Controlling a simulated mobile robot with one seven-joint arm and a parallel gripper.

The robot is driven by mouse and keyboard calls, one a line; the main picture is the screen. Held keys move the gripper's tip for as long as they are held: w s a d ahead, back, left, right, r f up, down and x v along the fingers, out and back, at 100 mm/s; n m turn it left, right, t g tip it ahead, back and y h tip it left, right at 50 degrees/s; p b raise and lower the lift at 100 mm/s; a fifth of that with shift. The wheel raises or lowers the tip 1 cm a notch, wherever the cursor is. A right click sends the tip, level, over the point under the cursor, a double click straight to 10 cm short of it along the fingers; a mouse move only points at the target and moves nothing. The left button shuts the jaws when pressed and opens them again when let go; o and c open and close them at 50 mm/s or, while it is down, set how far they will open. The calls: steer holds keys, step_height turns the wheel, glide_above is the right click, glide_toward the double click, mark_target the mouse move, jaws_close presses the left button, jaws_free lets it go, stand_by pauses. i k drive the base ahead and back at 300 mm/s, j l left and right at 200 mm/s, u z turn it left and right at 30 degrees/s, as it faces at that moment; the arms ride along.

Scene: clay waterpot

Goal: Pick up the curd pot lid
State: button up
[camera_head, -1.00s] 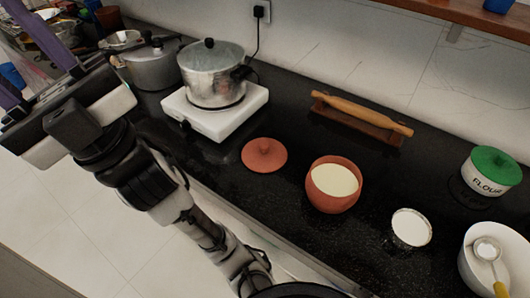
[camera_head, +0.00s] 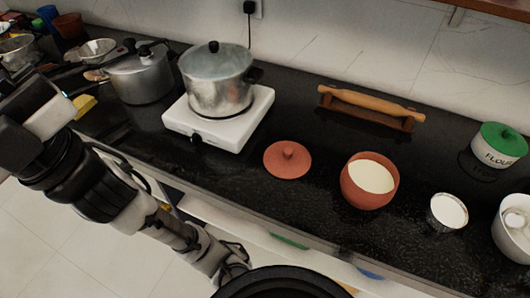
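The curd pot lid (camera_head: 287,160) is a round, flat terracotta disc with a small knob. It lies knob-up on the black counter, left of the curd pot and apart from it. The curd pot (camera_head: 369,181) is a terracotta bowl with white curd in it and stands open. My arm reaches up along the left side of the picture, well left of the lid and in front of the counter. Its end runs past the left edge, so my gripper's fingers are out of view.
A steel pot (camera_head: 216,82) stands on a white stove (camera_head: 218,122) behind the lid, with a pressure cooker (camera_head: 140,76) to its left. A rolling pin (camera_head: 370,103) on a stand lies behind. A small white-filled bowl (camera_head: 448,211) stands right. The counter (camera_head: 240,180) around the lid is clear.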

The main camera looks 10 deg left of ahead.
mark_target(284, 160)
steer(key=j+z, duration=0.1)
steer(key=j, duration=3.1)
steer(key=j+z, duration=0.1)
steer(key=z, duration=1)
steer(key=i, duration=1.05)
